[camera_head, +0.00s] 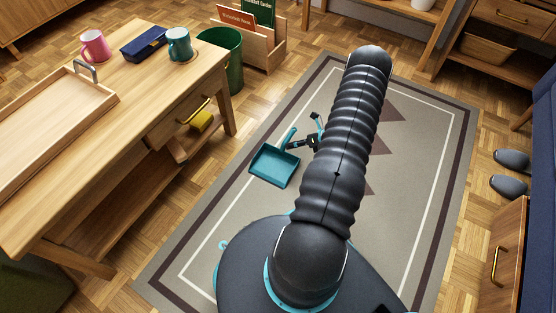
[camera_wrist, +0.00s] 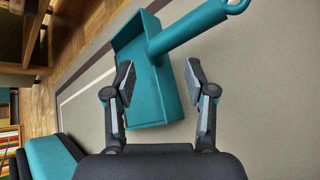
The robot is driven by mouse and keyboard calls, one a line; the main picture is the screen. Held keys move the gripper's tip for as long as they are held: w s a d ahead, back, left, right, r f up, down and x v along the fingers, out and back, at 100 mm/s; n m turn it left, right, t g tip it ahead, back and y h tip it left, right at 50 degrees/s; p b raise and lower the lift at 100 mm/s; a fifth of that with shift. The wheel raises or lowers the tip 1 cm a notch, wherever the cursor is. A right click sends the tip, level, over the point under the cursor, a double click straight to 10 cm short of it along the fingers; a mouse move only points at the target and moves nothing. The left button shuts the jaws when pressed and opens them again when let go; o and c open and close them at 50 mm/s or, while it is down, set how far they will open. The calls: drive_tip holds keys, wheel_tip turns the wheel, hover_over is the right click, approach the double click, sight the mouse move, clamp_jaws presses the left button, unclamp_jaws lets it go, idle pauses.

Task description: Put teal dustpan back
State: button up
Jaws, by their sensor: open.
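The teal dustpan (camera_head: 274,166) lies on the grey rug in the head view, its handle (camera_head: 289,137) pointing away from me. In the wrist view the dustpan's pan (camera_wrist: 168,98) shows behind and between the two fingers, and its handle (camera_wrist: 190,33) slants up to the right, ending in a ring. My gripper (camera_wrist: 160,80) is open and empty, with one finger on each side of the pan's near part. In the head view my gripper (camera_head: 304,131) is close to the handle's right side, partly hidden by my arm. I cannot tell whether it touches the dustpan.
A wooden table (camera_head: 140,100) at the left holds a tray (camera_head: 45,128), a pink mug (camera_head: 95,46), a blue case (camera_head: 145,43) and a teal mug (camera_head: 179,45). A green bin (camera_head: 232,60) and a book crate (camera_head: 262,45) stand behind. Slippers (camera_head: 509,186) lie right. The rug (camera_head: 410,190) is otherwise clear.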

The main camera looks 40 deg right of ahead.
sight(283, 146)
drive_tip(key=shift+b+x, duration=0.35)
drive_tip(key=shift+x, duration=2.5)
drive_tip(key=shift+a+r, duration=0.1)
drive_tip(key=shift+c, duration=0.2)
clamp_jaws()
